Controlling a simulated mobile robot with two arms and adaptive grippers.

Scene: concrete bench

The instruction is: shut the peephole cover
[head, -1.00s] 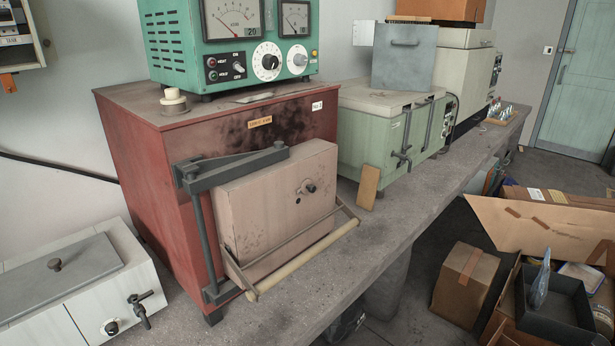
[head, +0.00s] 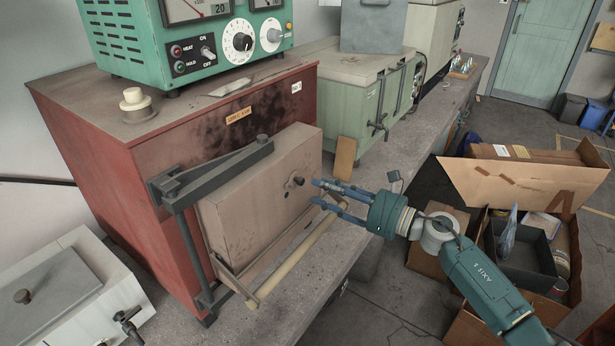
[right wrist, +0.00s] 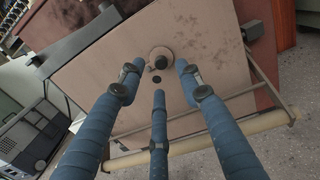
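The peephole cover is a small pale disc with a dark knob (head: 298,181) on the pinkish furnace door (head: 255,205). In the right wrist view the cover (right wrist: 160,58) sits just above a small dark peephole (right wrist: 156,79), which is uncovered. My right gripper (head: 318,192) is in front of the door, its blue fingers pointing at the cover with a small gap. In the right wrist view its three fingers (right wrist: 154,80) are spread, with nothing between them. My left gripper is in neither view.
The red furnace (head: 110,160) carries a green control box (head: 185,40). A pale handle bar (head: 295,255) runs across the door's lower front. A small brown board (head: 344,158) leans behind the gripper. A white box (head: 70,285) stands at left. Cardboard boxes lie on the floor at right.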

